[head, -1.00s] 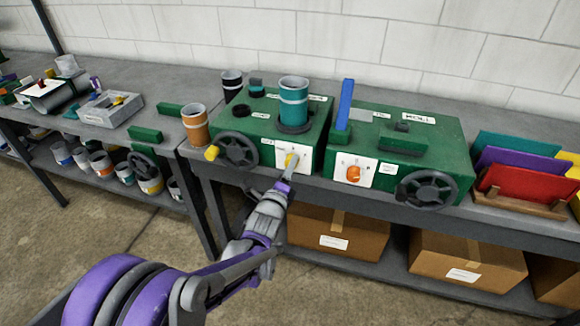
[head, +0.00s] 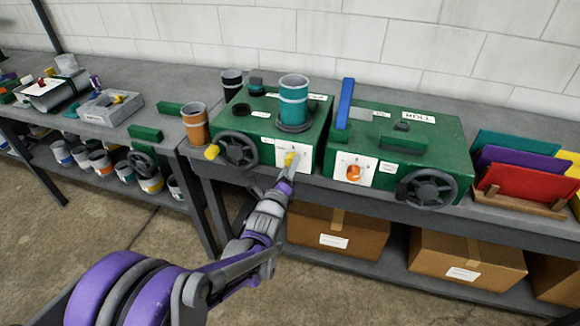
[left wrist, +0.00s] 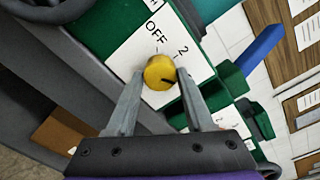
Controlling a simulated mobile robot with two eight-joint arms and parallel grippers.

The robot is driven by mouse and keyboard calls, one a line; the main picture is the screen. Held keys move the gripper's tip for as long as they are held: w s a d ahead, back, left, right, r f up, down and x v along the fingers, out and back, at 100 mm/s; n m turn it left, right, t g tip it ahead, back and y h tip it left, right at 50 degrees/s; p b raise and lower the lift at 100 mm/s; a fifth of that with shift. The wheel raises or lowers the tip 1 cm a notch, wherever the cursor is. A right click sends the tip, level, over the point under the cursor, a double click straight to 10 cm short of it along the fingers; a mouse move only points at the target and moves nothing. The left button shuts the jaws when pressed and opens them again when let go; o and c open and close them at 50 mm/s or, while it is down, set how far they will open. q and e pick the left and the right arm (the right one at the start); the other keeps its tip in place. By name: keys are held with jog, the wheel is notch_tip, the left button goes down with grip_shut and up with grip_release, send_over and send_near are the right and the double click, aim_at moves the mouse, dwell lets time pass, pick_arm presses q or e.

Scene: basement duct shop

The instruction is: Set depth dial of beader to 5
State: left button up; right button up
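The left green machine (head: 312,128) carries a yellow dial (head: 291,159) on a white plate. A second green machine (head: 450,150) to its right has an orange dial (head: 353,172). I cannot tell from the blurred labels which is the beader. My left gripper (head: 288,168) is at the yellow dial. In the left wrist view its fingers (left wrist: 160,76) stand on both sides of the yellow dial (left wrist: 158,66) and appear closed on it. The dial's dark mark points to the lower right. "OFF" and "2" are readable; other numbers are hidden. My right gripper is out of view.
Black handwheels (head: 237,150) stick out of the machine fronts. A teal cylinder (head: 293,98) stands on the left machine, an orange one (head: 195,124) beside it. A rack of coloured sheets (head: 520,175) stands at the right. Cardboard boxes (head: 338,235) sit on the lower shelf.

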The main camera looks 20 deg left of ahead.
pick_arm(q)
jog(key=o, duration=0.3)
jog(key=shift+o, duration=0.2)
jog(key=s, duration=1)
jog(key=shift+s+a, duration=0.15)
jog(key=shift+s, duration=0.25)
jog(key=shift+r, duration=0.1)
jog(key=s+f+n+g+p, duration=0.1)
jog(key=s+n+g, duration=0.5)
jog(key=s+n, duration=0.6)
jog(key=s+f+n+g+p, duration=0.2)
jog(key=s+n+g+p, duration=0.2)
jog(key=s+n, duration=0.8)
jog(key=shift+f+n+g, duration=0.15)
jog(key=shift+n+g, duration=0.35)
jog(key=shift+g, duration=0.7)
